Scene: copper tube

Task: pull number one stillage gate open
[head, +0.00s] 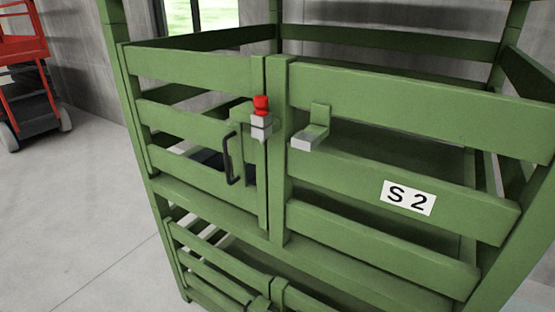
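A green stillage fills the middle and right of the head view. Its right front panel carries a white label reading "S 2" (408,197); no number one label shows. The left front panel (190,120) has a black vertical handle (231,160) near its inner edge. A latch with a red knob (261,103) and a grey block sits just above and right of the handle. A green bracket with a grey end (309,138) is on the right panel. The panels' upright posts stand side by side with a narrow gap. My gripper is not in view.
A lower tier of green slats (215,262) lies beneath the panels. A red wheeled machine (28,75) stands at the far left. Pale concrete floor (75,200) is clear left of the stillage. Grey walls and a window are behind.

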